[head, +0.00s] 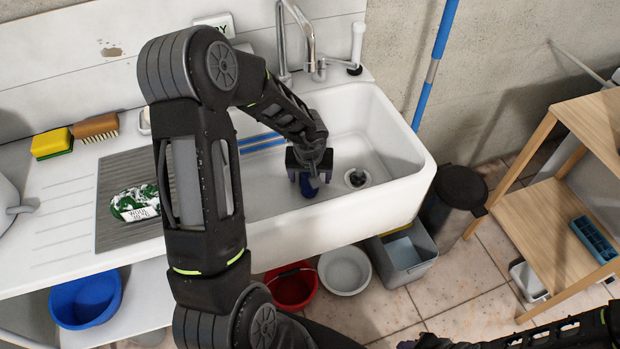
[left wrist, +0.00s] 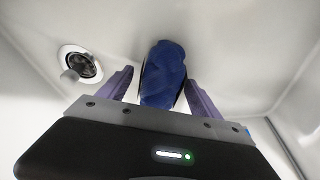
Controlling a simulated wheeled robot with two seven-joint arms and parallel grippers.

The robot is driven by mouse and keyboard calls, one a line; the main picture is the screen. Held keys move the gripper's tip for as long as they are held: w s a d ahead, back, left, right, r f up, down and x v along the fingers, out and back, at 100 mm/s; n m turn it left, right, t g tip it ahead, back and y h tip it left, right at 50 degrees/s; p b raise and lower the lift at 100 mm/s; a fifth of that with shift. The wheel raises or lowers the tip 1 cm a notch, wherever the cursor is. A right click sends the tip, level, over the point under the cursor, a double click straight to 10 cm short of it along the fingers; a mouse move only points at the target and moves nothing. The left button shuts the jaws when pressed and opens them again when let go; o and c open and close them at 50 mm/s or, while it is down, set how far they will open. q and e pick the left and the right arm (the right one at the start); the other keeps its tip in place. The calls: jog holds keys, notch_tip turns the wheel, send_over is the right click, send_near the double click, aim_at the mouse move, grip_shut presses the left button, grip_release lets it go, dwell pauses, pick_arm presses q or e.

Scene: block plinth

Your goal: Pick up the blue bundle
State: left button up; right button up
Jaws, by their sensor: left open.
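The blue bundle (left wrist: 163,75) is a dark blue, rounded, folded-looking thing in the white sink. In the left wrist view it lies between the two fingers of my left gripper (left wrist: 158,88), with a narrow gap at each side. In the head view my left gripper (head: 310,182) is low in the sink basin, pointing down, and it hides most of the blue bundle (head: 308,189). My left gripper is open around the bundle.
The white sink (head: 410,150) has walls around the bundle, a drain (head: 356,178) to the right and a tap (head: 305,35) behind. A green-and-white packet (head: 135,203), a yellow sponge (head: 52,142) and a brush (head: 96,127) are left on the counter. Buckets stand below.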

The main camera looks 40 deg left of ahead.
dwell(0.5)
pick_arm(q)
grip_shut()
dwell(0.7)
